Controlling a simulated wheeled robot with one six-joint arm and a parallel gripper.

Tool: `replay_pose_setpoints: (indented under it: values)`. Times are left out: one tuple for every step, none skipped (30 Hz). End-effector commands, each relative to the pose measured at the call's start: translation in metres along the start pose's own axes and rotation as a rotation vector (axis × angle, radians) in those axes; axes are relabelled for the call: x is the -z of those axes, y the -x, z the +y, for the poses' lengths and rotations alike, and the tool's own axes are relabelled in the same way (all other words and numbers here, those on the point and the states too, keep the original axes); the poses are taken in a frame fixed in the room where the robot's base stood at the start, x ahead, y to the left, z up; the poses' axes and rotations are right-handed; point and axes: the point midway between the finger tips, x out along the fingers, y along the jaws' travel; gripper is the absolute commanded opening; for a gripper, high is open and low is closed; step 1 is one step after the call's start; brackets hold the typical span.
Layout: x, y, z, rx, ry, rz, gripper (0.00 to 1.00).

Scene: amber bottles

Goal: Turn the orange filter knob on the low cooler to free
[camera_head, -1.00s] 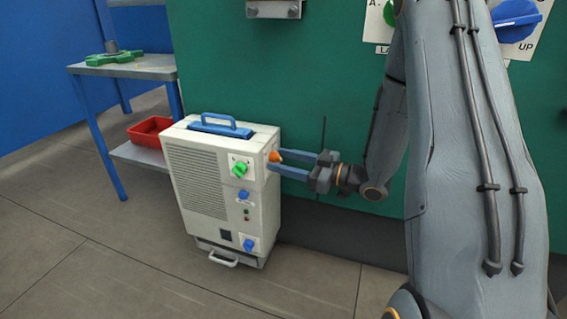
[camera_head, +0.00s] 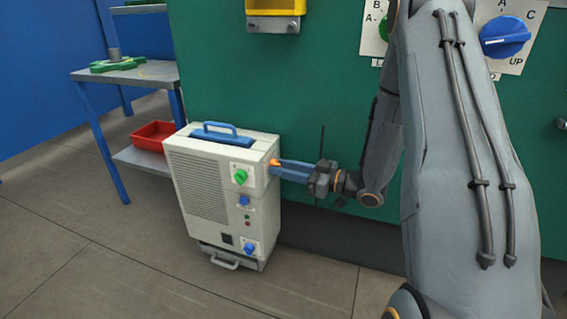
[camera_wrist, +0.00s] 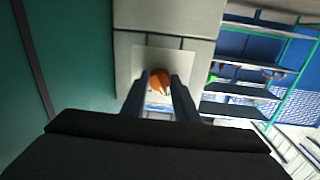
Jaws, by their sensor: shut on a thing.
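The low cooler (camera_head: 205,190) is a cream box with a blue top handle, standing on the floor left of my arm. The orange filter knob (camera_head: 274,162) is on its right side face, partly hidden by my gripper. In the wrist view the orange knob (camera_wrist: 159,82) sits on a pale plate, between my two blue fingers. My gripper (camera_head: 280,168) reaches in from the right and is shut on the knob. The markings around the knob are too small and covered to read.
The cooler's front has a green knob (camera_head: 240,176) and blue knobs. A blue-legged table (camera_head: 150,72) with a red bin (camera_head: 153,135) on its lower shelf stands to the left. A green wall panel (camera_head: 300,80) is close behind. The floor in front is clear.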

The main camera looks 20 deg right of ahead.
Motion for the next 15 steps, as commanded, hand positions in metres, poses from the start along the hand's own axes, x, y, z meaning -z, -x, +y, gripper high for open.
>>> replay_pose_setpoints:
  values:
    - [0.0040,0.0014,-0.0017,0.000,-0.036,-0.004,0.05]
    - [0.0044,0.0014,-0.0017,0.000,-0.060,-0.006,0.05]
    - [0.0045,0.0015,-0.0021,0.000,-0.092,-0.008,0.05]
    - [0.0046,0.0015,-0.0022,0.000,-0.116,-0.010,0.05]
    - [0.0051,0.0015,-0.0020,0.001,-0.140,-0.011,0.05]
    - [0.0048,0.0015,-0.0024,0.001,-0.175,-0.014,0.05]
    - [0.0051,0.0015,-0.0024,0.001,-0.201,-0.015,0.05]
    - [0.0052,0.0014,-0.0023,0.001,-0.226,-0.017,0.05]
    - [0.0050,0.0014,-0.0024,0.002,-0.262,-0.019,0.05]
    - [0.0053,0.0014,-0.0025,0.002,-0.288,-0.021,0.05]
    - [0.0052,0.0013,-0.0025,0.002,-0.315,-0.023,0.05]
    - [0.0052,0.0013,-0.0024,0.002,-0.352,-0.026,0.05]
    - [0.0053,0.0013,-0.0025,0.002,-0.381,-0.028,0.05]
    - [0.0051,0.0013,-0.0026,0.003,-0.410,-0.030,0.05]
    - [0.0051,0.0012,-0.0024,0.003,-0.447,-0.032,0.05]
